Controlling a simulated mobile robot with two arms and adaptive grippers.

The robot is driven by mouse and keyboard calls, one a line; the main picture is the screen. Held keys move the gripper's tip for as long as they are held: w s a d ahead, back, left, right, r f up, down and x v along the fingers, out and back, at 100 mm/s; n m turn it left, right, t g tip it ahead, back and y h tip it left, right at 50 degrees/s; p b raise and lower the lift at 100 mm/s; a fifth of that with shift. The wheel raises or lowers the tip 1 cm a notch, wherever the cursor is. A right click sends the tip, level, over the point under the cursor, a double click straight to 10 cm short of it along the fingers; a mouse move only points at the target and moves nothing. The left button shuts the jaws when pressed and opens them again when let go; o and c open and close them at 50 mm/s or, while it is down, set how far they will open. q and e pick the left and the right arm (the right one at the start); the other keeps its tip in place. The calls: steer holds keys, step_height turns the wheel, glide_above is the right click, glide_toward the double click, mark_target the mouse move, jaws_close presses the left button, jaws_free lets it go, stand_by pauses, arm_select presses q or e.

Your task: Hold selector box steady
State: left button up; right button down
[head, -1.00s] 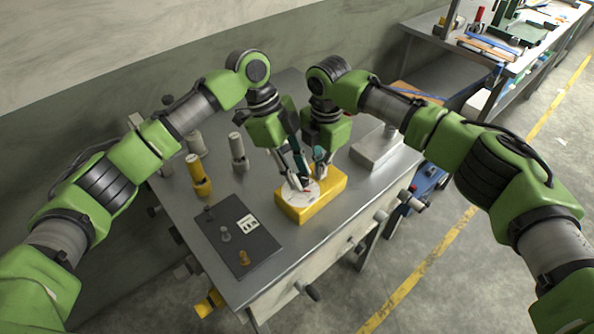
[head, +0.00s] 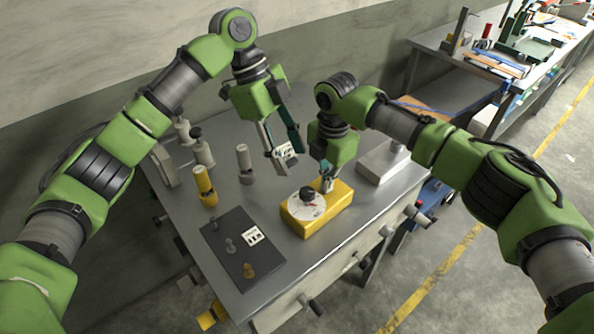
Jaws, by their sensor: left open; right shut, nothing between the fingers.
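The selector box (head: 335,215) is a yellow block on the grey metal table, with a white round dial (head: 300,212) and a black knob (head: 307,192) on top. My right gripper (head: 327,187) is shut with nothing between its fingers. Its tips are at the back of the box, beside the dial; whether they press on it I cannot tell. My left gripper (head: 287,162) is open and empty, above the table behind the box and apart from it.
A dark mat (head: 240,248) with small knobs and a white marked card lies left of the box. Several upright cylinders, one a yellow post (head: 205,187), stand at the back left. A pale block (head: 383,163) lies at the right. A white marked card (head: 287,149) shows behind my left gripper.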

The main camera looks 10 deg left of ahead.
arm_select(q)
steer(key=shift+v, duration=1.15)
steer(key=n+t+y, duration=0.4)
steer(key=n+t, duration=0.2)
steer(key=n, duration=1.4)
glide_toward(307, 192)
steer(key=shift+n, duration=0.3)
steer(key=x, duration=0.8)
steer(key=shift+f, duration=0.3)
